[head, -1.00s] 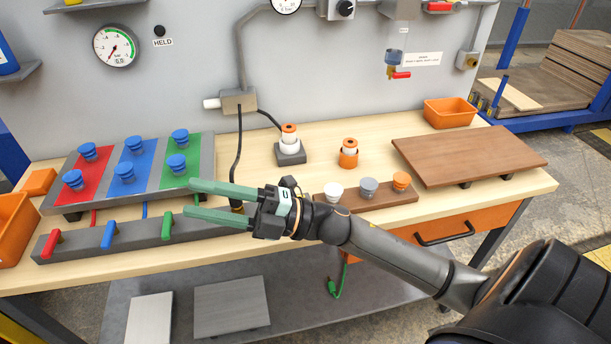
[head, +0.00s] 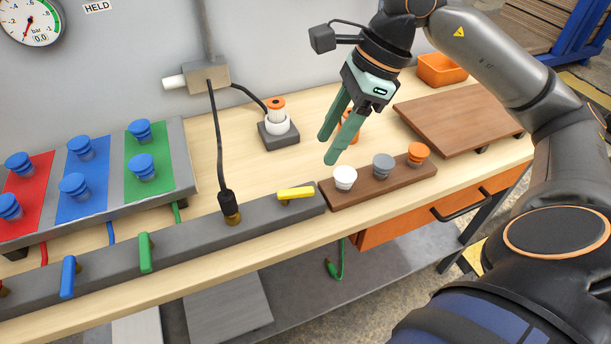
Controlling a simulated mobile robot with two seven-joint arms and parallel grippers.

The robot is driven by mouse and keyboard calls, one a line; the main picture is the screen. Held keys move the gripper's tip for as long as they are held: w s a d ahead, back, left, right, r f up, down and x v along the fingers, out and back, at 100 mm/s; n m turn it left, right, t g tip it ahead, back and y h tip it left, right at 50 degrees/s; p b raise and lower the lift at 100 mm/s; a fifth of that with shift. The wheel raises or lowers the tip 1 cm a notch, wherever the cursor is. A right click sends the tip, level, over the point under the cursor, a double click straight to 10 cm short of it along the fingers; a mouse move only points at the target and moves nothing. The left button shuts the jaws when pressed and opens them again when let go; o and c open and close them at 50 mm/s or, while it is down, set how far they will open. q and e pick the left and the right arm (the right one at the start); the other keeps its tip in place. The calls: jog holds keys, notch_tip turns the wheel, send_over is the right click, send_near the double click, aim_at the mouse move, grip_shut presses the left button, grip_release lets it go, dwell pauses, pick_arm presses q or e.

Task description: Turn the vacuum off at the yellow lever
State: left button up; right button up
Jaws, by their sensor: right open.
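The yellow lever (head: 295,193) sits near the right end of a dark grey valve bar (head: 190,230) along the table's front. It lies roughly along the bar, while the red, blue (head: 68,277) and green (head: 145,252) levers point across it. A black hose plugs into a brass fitting (head: 231,208) just left of the yellow lever. My right gripper (head: 329,148) is open and empty, with green fingers pointing down and left. It is above and to the right of the yellow lever, apart from it. My left gripper is not in view.
A brown rack (head: 385,185) with white, grey and orange knobs stands right of the bar. A brown board (head: 460,122) rests behind it at the right. A panel with blue suction cups (head: 140,130) is at the left. A pressure gauge (head: 30,18) hangs on the wall.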

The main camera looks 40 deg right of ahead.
aim_at(301, 189)
jog(key=x, duration=1)
jog(key=shift+w+a+b, duration=0.1)
jog(key=shift+a+b, duration=0.1)
jog(key=shift+b, duration=0.1)
grip_shut()
